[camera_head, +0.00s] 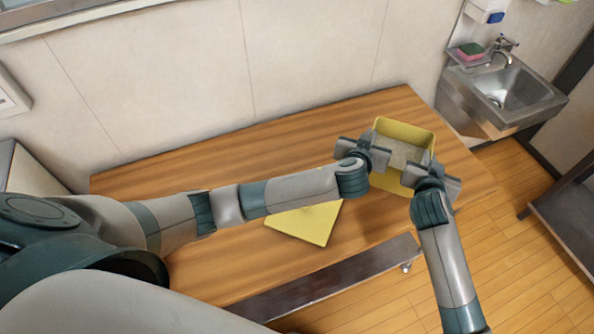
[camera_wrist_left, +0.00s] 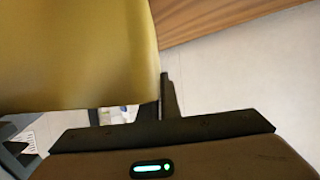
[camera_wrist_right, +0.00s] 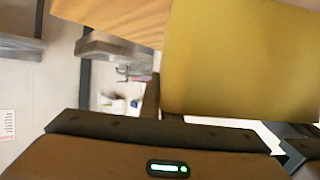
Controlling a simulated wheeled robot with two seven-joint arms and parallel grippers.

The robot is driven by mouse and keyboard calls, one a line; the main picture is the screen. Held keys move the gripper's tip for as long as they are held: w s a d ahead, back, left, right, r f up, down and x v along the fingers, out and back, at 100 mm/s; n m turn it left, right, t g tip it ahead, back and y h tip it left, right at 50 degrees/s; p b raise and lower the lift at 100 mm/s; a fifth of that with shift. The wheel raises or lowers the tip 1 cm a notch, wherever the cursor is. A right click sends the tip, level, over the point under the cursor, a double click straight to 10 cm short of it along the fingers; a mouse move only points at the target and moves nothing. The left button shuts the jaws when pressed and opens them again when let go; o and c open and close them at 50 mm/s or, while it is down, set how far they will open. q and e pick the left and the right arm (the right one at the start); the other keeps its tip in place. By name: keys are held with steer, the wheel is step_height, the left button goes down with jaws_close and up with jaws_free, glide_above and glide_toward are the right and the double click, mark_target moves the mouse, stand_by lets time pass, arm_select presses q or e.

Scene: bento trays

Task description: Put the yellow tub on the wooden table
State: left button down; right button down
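The yellow tub (camera_head: 409,128) is open at the top, with a greyish inside. It is over the right end of the wooden table (camera_head: 215,160); I cannot tell whether its base touches the top. My left gripper (camera_head: 376,157) is at its left wall and my right gripper (camera_head: 421,172) at its near right side. Both appear shut on the tub's walls, but the fingertips are partly hidden. The tub's wall fills much of the left wrist view (camera_wrist_left: 75,55) and of the right wrist view (camera_wrist_right: 240,60).
A flat yellow piece (camera_head: 308,222) lies on the table, under my left arm. A dark shelf or bench (camera_head: 325,280) runs along the table's front. A steel sink (camera_head: 510,90) is on the wall at right. The table's left part is bare.

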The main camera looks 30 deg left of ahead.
arm_select(q)
steer(key=shift+a+r, duration=0.2)
steer(key=shift+r, duration=0.05)
arm_select(e)
steer(key=shift+d+r, duration=0.2)
arm_select(q)
steer(key=shift+f, duration=0.15)
arm_select(e)
steer(key=shift+f, duration=0.15)
